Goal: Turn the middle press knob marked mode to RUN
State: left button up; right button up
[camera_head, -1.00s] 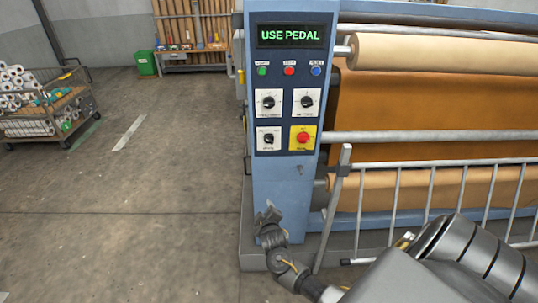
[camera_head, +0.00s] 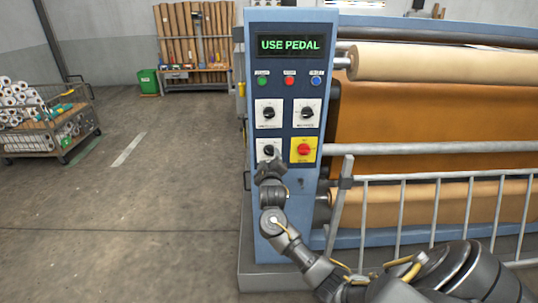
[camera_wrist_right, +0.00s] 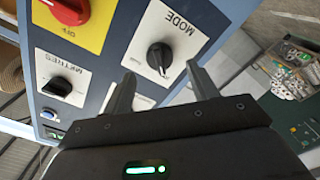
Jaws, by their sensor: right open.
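The knob marked MODE (camera_wrist_right: 160,57) is black on a white plate in the right wrist view, where its label appears upside down. In the head view it is the lower-left knob (camera_head: 268,151) on the blue press column, and my right gripper (camera_head: 270,167) partly covers its plate from below. In the wrist view my right gripper (camera_wrist_right: 160,75) is open, its two fingertips spread just short of the knob, one toward each side. I cannot tell whether they touch it. The RUN mark cannot be read. My left gripper is not in view.
A red switch (camera_head: 303,149) on a yellow plate sits right of the MODE knob. The METRES knob (camera_wrist_right: 60,86) and another knob (camera_head: 268,113) are close by. The display (camera_head: 290,44) reads USE PEDAL.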

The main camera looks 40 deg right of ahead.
aim_at(269, 153)
jog(key=shift+x, duration=2.05)
jog(key=shift+c, duration=0.3)
jog(key=c, duration=0.9)
